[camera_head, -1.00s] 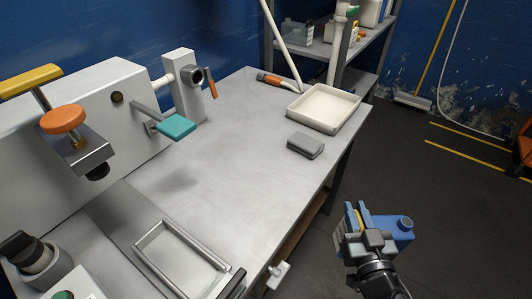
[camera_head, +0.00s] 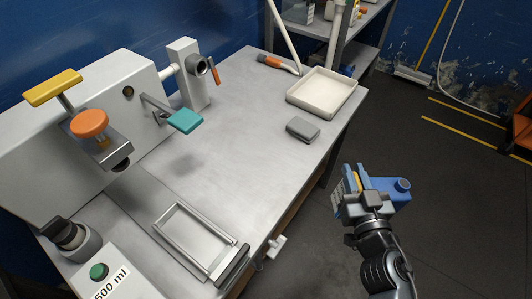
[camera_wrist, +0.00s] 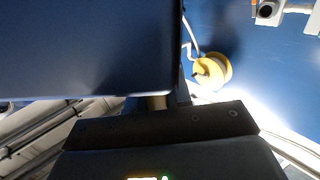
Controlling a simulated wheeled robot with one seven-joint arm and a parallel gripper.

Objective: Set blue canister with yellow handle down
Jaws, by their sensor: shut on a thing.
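The blue canister (camera_head: 388,193) is at the right in the head view, with a little of its yellow handle (camera_head: 354,181) showing at my gripper. My gripper (camera_head: 358,182) is shut on the handle and holds the canister in the air beyond the table's right edge, over the dark floor. In the wrist view the canister's dark blue side (camera_wrist: 85,50) fills the upper left, close to the camera. The fingers hide most of the handle.
The grey metal table (camera_head: 235,165) bears a white machine (camera_head: 95,140) at left, a metal frame (camera_head: 205,240) in front, a grey block (camera_head: 303,129) and a cream tray (camera_head: 322,92) at the back. The table's middle is clear. A shelf (camera_head: 350,25) stands behind.

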